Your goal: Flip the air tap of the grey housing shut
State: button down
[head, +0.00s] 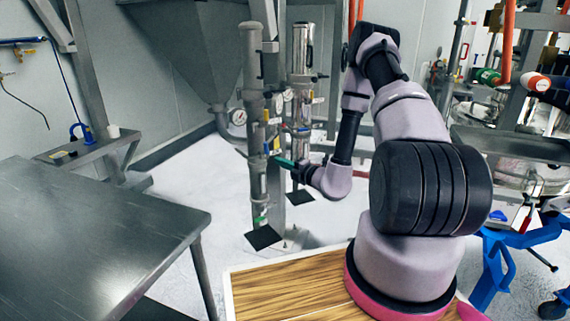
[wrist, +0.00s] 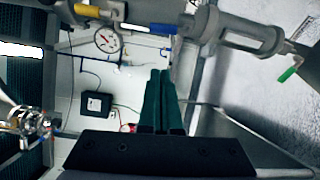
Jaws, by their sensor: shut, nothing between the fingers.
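The grey housing (head: 254,120) is an upright column of metal pipe in front of the hopper in the head view. In the wrist view its grey pipework (wrist: 240,32) crosses the top, turned sideways. A blue lever (wrist: 162,29) lies along the pipework, a yellow handle (wrist: 92,11) is left of it, and a green lever (wrist: 289,74) is at the right. I cannot tell for sure which one is the air tap. My gripper (wrist: 161,72) has dark green fingers pressed together and empty, with the tips below the blue lever in the picture. In the head view my gripper (head: 283,162) is beside the column.
A second upright column (head: 301,60) stands close behind on the right. A pressure gauge (wrist: 107,40) is near the pipework. A steel table (head: 90,240) fills the lower left. A blue-framed stand (head: 505,255) is at the right. White floor lies around the column base.

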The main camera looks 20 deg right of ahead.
aim_at(266, 148)
jog(key=w+a, duration=0.2)
jog(key=w, duration=0.7)
jog(key=shift+d, duration=0.1)
